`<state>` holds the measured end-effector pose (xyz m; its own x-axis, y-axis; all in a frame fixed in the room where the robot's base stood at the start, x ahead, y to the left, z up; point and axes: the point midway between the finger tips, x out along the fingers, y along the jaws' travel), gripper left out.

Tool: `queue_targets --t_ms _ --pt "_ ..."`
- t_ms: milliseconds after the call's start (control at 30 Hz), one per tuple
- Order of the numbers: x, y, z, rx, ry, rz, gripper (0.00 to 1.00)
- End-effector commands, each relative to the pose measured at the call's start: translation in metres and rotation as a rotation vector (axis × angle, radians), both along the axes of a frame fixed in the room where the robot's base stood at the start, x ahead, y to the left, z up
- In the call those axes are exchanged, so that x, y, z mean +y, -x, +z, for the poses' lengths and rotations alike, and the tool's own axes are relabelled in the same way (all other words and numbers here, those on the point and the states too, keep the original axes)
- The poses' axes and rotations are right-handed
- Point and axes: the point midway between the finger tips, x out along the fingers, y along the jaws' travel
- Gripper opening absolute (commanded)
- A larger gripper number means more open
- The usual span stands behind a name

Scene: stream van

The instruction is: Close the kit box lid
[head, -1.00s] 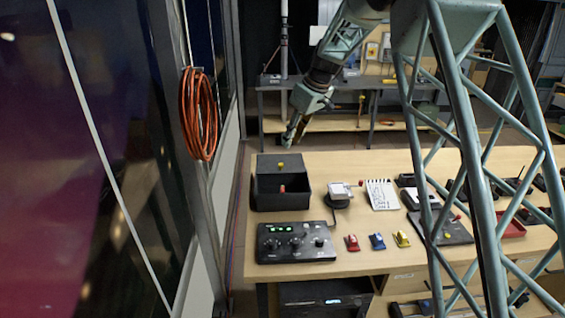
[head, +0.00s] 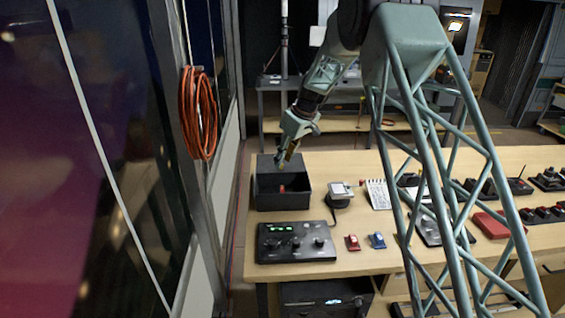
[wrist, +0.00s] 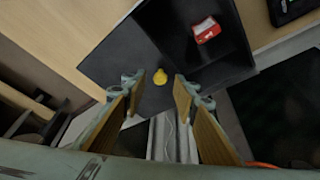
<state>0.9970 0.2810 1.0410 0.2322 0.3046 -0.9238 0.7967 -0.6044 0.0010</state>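The black kit box (head: 283,205) stands open at the left end of the wooden table, with a red item (wrist: 207,30) inside. Its dark lid (head: 265,166) is open at the box's far side. In the wrist view the lid (wrist: 110,62) carries a yellow knob (wrist: 160,77). My gripper (head: 281,160) is over the lid in the head view and hides the knob there. The wrist view shows my gripper (wrist: 159,84) open, its two fingers apart and the knob in line with the gap between their tips. I cannot tell how far the tips are from the knob.
A black control panel (head: 294,242) with green lights sits in front of the box. A small device (head: 339,193) stands to its right, and a red (head: 352,242) and a blue (head: 377,240) small item lie nearer the front edge. A wall with an orange cable coil (head: 198,114) is at the left.

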Motion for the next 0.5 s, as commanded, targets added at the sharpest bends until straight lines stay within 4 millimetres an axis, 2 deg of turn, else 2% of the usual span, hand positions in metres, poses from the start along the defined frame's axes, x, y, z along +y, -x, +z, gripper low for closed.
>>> queue_targets --t_ms 200,500 --pt "0.004 -0.003 -0.013 0.002 0.0 -0.001 0.27" --pt "0.005 -0.004 -0.016 0.001 -0.001 -0.001 0.27"
